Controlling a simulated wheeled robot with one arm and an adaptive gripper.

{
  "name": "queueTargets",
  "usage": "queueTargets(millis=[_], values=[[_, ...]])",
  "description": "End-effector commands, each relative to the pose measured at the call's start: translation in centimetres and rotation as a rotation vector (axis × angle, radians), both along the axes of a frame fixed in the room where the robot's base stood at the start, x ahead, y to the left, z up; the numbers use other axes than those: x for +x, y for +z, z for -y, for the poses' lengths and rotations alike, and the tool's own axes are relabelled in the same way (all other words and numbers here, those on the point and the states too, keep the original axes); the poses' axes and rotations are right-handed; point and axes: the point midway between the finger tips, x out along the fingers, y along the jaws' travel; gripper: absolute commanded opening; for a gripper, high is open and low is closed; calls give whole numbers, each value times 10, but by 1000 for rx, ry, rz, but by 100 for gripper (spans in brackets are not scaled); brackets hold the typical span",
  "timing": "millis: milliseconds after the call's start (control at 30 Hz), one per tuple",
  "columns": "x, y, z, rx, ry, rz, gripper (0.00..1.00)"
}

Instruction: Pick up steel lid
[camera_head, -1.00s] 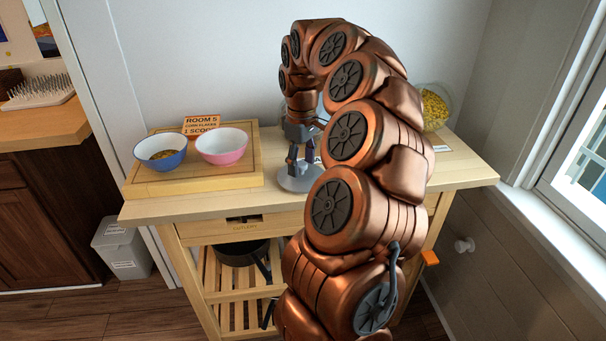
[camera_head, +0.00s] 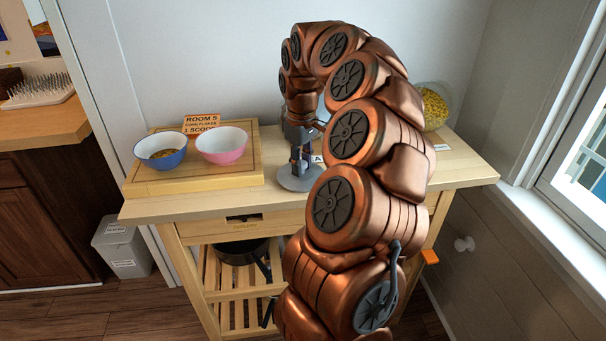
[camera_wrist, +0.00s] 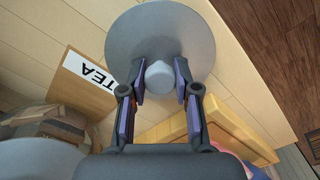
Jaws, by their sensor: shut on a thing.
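The steel lid (camera_head: 298,184) is a round grey disc on the wooden cart top, just right of the cutting board. In the wrist view, the lid (camera_wrist: 200,35) is seen from above, with a round knob (camera_wrist: 158,76) near its middle. My gripper (camera_head: 299,166) points down over it. In the wrist view, my gripper's fingers (camera_wrist: 160,80) are closed on the knob from both sides. I cannot tell whether the lid touches the cart top. My arm hides part of the area to its right.
A blue bowl (camera_head: 160,160) and a pink bowl (camera_head: 221,157) stand on the cutting board (camera_head: 240,177) at left, before an orange sign (camera_head: 201,123). A TEA card (camera_wrist: 85,82) lies close beside the lid. A clear jar (camera_head: 434,108) stands at the back right.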

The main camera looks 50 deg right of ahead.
Motion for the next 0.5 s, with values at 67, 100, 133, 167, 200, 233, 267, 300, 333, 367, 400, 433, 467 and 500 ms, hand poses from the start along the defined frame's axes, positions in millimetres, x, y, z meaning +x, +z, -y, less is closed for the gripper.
queueTargets(millis=[67, 100, 133, 167, 200, 233, 267, 300, 333, 367, 400, 433, 467, 500], values=[[0, 0, 0, 0, 0, 0, 0], [0, 0, 0, 0, 0, 0, 0], [0, 0, 0, 0, 0, 0, 0], [0, 0, 0, 0, 0, 0, 0], [0, 1, 0, 0, 0, 0, 0], [0, 1, 0, -1, 0, 1, 0], [0, 2, 0, -1, 0, 1, 0], [0, 4, 0, -1, -1, 1, 0], [1, 5, 1, -2, -1, 2, 0], [1, 7, 1, -2, -2, 3, 0], [1, 9, 1, -3, -2, 3, 0], [1, 12, 1, -3, -3, 3, 0], [1, 14, 1, -3, -3, 3, 0], [0, 16, 1, -2, -2, 2, 0]])
